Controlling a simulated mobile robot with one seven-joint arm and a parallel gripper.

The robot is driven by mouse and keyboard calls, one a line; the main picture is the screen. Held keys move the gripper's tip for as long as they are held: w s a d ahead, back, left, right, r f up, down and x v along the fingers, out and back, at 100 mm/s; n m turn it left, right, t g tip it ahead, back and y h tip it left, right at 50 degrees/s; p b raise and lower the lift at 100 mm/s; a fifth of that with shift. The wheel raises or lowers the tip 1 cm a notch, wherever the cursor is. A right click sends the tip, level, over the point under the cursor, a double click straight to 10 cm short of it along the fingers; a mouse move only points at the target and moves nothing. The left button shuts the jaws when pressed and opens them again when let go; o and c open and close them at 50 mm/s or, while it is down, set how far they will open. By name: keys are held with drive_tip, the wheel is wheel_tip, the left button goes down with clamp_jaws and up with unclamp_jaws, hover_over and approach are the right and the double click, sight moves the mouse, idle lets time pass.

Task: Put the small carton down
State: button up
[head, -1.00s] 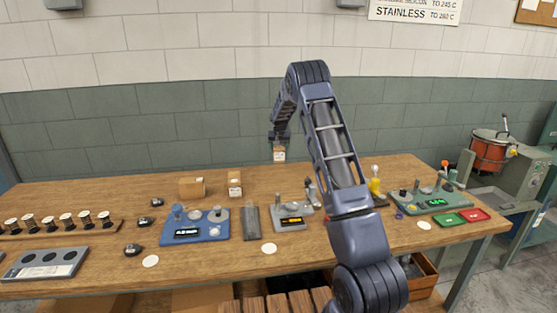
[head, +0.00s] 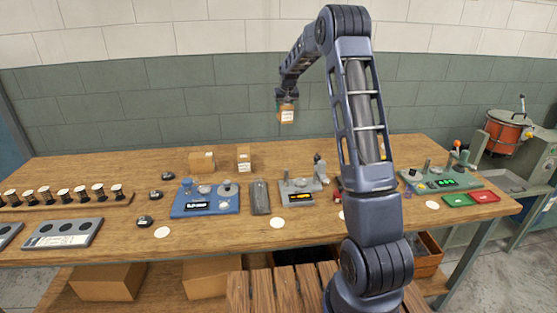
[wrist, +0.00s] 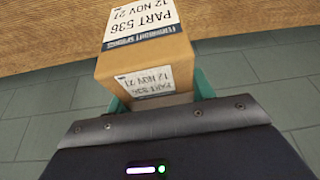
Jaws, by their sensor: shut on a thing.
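The small carton (head: 287,114) is brown cardboard with a white label. My gripper (head: 287,99) is shut on it and holds it in the air, above and behind the back part of the wooden workbench (head: 340,151). In the wrist view the carton (wrist: 146,50) sits between green fingers (wrist: 160,98), and its printed labels read PART 536 and 12 NOV 27. Most of the fingers is hidden by the carton and the gripper body.
Two more cartons stand at the back of the bench, a wider one (head: 202,161) and a narrower labelled one (head: 243,157). In front are a blue device (head: 205,199), a dark grey block (head: 260,197) and a grey device (head: 300,193). Bare bench lies right of the narrower carton.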

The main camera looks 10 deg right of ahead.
drive_tip(key=s+a+n+y, duration=0.1)
drive_tip(key=s+a+n, duration=0.3)
drive_tip(key=s, duration=0.6)
drive_tip(key=f, duration=1.3)
drive_tip(key=a+f, duration=0.1)
drive_tip(key=f, duration=0.6)
drive_tip(key=shift+a, duration=0.1)
drive_tip(key=shift+f, duration=0.1)
drive_tip(key=o, duration=1.4)
